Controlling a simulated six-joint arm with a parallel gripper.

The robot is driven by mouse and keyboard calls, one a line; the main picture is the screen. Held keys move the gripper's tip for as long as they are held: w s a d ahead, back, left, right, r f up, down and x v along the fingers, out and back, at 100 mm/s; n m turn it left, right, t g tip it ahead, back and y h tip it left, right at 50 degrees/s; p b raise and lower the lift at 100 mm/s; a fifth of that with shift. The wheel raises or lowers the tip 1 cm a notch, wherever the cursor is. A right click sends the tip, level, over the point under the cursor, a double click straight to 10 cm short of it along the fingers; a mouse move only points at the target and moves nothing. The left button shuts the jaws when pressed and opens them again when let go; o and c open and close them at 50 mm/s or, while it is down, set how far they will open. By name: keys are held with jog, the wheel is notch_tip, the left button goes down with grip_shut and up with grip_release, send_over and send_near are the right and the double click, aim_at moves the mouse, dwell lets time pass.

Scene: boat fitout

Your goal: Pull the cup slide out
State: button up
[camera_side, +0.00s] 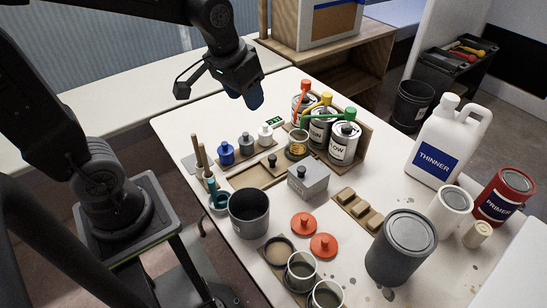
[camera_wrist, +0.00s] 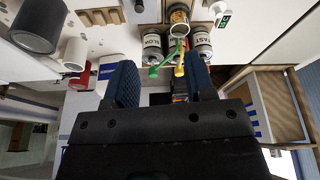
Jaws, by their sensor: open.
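A wooden track (camera_side: 250,178) lies on the table, and I take it to be the cup slide's bed. A small dark knob (camera_side: 272,160) stands on it. A cup with a brass-coloured band (camera_side: 297,147) sits at its far end, in front of the labelled cans (camera_side: 343,143); this cup also shows at the top of the wrist view (camera_wrist: 179,15). My gripper (camera_side: 254,98) hangs above and behind the slide, apart from it. In the wrist view its two blue-padded fingers (camera_wrist: 159,68) are spread with nothing held between them. Whether the knob belongs to the slide is unclear.
Coloured pump levers (camera_side: 318,105) stick up above the cans. Small bottles (camera_side: 246,145) stand left of the track, and a grey lidded box (camera_side: 307,181) stands to its right. A dark pot (camera_side: 249,212) is in front. A thinner jug (camera_side: 447,142) stands farther right.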

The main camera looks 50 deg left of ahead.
jog(key=shift+n+g, duration=0.7)
jog(key=shift+g, duration=0.2)
jog(key=w+a+f, duration=0.1)
jog(key=w+f, duration=0.1)
jog(key=w+a+f, duration=0.1)
jog(key=w+f, duration=0.1)
jog(key=w, duration=0.1)
jog(key=w+a+f, duration=0.1)
jog(key=w+f, duration=0.1)
jog(key=f, duration=0.1)
jog(key=shift+w+a+f, duration=0.1)
jog(key=shift+w+a, duration=0.1)
jog(key=n+g, duration=0.1)
jog(key=g, duration=0.1)
send_near(272, 156)
notch_tip(272, 156, down, 10)
jog(key=shift+s+f, duration=0.15)
jog(key=shift+f, duration=0.1)
grip_shut()
